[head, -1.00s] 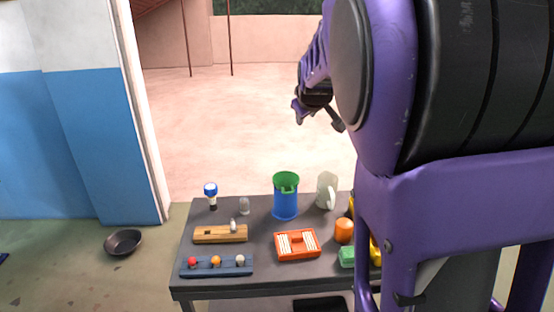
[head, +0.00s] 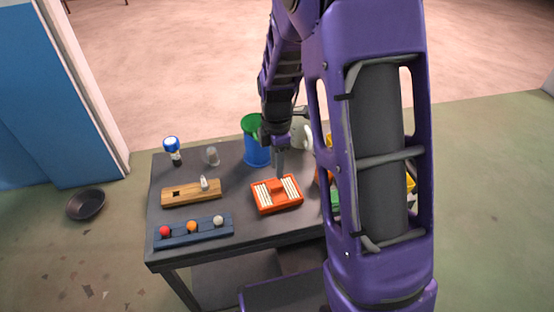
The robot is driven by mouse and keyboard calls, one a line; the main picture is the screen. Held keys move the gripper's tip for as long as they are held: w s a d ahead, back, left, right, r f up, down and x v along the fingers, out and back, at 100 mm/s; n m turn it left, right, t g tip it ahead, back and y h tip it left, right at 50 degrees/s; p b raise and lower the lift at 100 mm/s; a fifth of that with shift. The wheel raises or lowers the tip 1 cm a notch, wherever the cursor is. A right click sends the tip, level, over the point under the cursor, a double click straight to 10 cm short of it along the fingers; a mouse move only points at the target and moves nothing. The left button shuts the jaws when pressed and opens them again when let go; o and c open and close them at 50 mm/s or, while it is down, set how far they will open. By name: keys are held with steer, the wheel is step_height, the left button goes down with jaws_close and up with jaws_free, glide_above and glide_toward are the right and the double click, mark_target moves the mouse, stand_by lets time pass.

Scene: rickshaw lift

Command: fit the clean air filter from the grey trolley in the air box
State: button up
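An orange-framed filter with white pleats and a raised orange grip bar (head: 264,204) lies flat on the grey trolley (head: 255,227), near the middle of its top. My gripper (head: 280,172) points down just above the filter's far edge, close to its grip bar. I cannot tell whether it touches the filter. The fingers are small and seen edge-on, so I cannot tell whether they are open or shut. My purple arm hides the trolley's right part. I cannot make out the air box in this view.
A blue container with a green top (head: 256,150) and a pale jug (head: 303,137) stand close behind the gripper. A wooden block (head: 178,195), a blue rack with coloured balls (head: 205,233), a blue-topped item (head: 172,148) and a small glass (head: 212,157) stand left. A dark pan (head: 86,204) lies on the floor.

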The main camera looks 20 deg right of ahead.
mark_target(277, 186)
step_height(277, 186, down, 8)
steer(key=b, duration=0.5)
steer(key=shift+r, duration=0.2)
steer(key=shift+c, duration=0.3)
jaws_close()
steer(key=shift+r, duration=0.15)
steer(key=shift+r+p, duration=2.6)
steer(key=shift+r, duration=0.85)
